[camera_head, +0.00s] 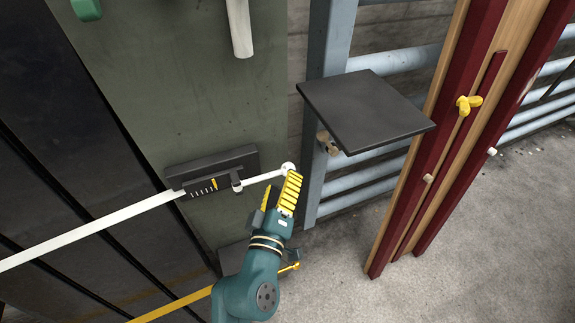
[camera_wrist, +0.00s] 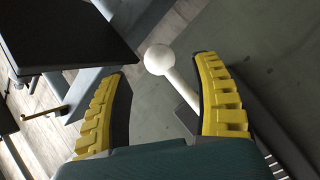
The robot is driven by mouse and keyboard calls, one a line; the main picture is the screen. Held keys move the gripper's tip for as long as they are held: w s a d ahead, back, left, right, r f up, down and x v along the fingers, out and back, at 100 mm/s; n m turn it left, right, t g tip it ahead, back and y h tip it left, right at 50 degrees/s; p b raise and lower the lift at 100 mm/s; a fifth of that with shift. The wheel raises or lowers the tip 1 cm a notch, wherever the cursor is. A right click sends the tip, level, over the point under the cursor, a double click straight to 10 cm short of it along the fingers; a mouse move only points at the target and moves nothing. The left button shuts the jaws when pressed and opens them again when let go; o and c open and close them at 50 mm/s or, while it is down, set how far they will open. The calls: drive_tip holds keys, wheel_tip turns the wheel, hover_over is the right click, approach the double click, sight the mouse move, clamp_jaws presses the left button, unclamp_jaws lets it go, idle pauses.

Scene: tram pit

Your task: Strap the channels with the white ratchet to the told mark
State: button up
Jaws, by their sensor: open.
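The white ratchet is a dark block (camera_head: 212,168) on a grey-green panel, with a row of white scale marks and a small yellow pointer (camera_head: 213,184). A white strap (camera_head: 95,231) runs from it to the lower left across long dark channels (camera_head: 60,170). Its white lever (camera_head: 262,179) points right and ends in a round knob (camera_head: 288,167). My gripper (camera_head: 278,187) is open at the knob. In the wrist view the knob (camera_wrist: 158,59) shows between the two yellow-padded fingers, with the lever passing behind the right finger. Whether a finger touches it I cannot tell.
A yellow strap (camera_head: 178,304) with a yellow-knobbed lever (camera_head: 292,266) lies below, partly behind my arm. A black square plate (camera_head: 366,108) juts out at right of the knob. A white handle (camera_head: 239,28) hangs above. Dark red and wood posts (camera_head: 440,150) stand right.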

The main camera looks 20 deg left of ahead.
sight(288, 168)
drive_tip(key=w, duration=0.4)
drive_tip(key=shift+w+a, duration=0.3)
drive_tip(key=shift+a, duration=0.05)
clamp_jaws()
